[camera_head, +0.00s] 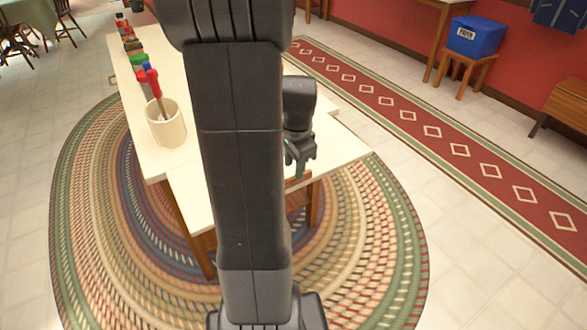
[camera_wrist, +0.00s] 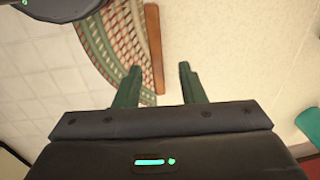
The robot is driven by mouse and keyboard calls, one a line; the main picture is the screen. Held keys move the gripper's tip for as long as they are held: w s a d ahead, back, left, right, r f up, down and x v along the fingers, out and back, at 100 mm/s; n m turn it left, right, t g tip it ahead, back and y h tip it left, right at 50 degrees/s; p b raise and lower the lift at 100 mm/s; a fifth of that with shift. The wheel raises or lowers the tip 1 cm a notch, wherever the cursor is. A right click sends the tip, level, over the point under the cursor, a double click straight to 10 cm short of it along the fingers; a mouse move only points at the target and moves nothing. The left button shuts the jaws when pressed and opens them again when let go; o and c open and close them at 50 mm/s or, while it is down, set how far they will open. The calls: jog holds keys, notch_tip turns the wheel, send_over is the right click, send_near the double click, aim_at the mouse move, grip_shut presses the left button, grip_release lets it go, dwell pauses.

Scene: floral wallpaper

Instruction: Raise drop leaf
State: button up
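A cream-topped wooden table (camera_head: 190,195) stands on an oval braided rug, partly hidden behind my arm. A cream section of its top (camera_head: 345,152) reaches out to the right of my arm. I cannot tell which panel is the drop leaf. My gripper (camera_head: 300,165) is beside the table's near right edge, with its fingers pointing down. In the wrist view its two green fingers (camera_wrist: 159,68) are apart with nothing gripped. A brown wooden strip (camera_wrist: 154,50) lies along the cream surface's edge, in line with the gap between the fingers. Whether they touch is unclear.
A cream crock (camera_head: 166,124) with utensils stands on the table's left part, with several jars behind it. The braided rug (camera_head: 395,240) and pale floor tiles at the right are clear. A blue bin (camera_head: 475,36) sits on a stool by the red wall.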

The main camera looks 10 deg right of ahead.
notch_tip(320, 180, up, 11)
jog(key=p, duration=0.1)
jog(key=shift+s+d+f, duration=0.15)
jog(key=shift+s, duration=0.3)
jog(key=f, duration=0.4)
jog(key=f+b, duration=0.1)
jog(key=f, duration=0.4)
jog(key=w+f+b, duration=0.1)
jog(key=f, duration=0.4)
jog(key=shift+s+f+b, duration=0.1)
jog(key=shift+f+b, duration=0.45)
jog(key=shift+f, duration=0.1)
jog(key=shift+r, duration=0.1)
